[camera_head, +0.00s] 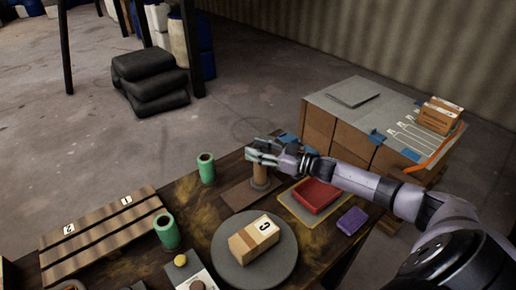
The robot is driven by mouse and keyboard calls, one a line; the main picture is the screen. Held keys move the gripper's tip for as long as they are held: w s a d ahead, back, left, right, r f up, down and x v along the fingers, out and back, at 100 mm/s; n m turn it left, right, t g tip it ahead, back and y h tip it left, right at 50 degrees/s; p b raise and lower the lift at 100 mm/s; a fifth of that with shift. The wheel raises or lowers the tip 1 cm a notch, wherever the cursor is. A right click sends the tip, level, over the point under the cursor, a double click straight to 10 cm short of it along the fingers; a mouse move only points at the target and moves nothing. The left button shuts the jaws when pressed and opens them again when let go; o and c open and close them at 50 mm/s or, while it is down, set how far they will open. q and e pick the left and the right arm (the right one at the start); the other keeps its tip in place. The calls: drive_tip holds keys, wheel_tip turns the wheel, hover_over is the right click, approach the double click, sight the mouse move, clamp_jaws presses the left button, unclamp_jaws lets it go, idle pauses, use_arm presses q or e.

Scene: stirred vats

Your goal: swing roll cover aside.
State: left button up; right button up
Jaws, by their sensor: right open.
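My right gripper (257,152) is open, at the top of an upright brown cylinder (260,174). I cannot tell whether its fingers touch the cylinder. The cylinder stands on a flat brown board (236,195) on the dark wooden table. I cannot pick out for sure which part is the roll cover. A green roll (206,169) stands upright just left of the gripper. Another green roll (167,232) stands nearer, beside a striped wooden panel (100,236) marked 1 and 2. My left gripper is not in view.
A red tray (316,195) and a purple block (352,220) lie under and beside my right arm. A large carton (325,128) stands behind. Black sacks (150,80) lie on the floor.

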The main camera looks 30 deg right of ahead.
drive_tip(key=shift+c, duration=0.2)
clamp_jaws()
idle(0.4)
drive_tip(key=shift+d, duration=0.1)
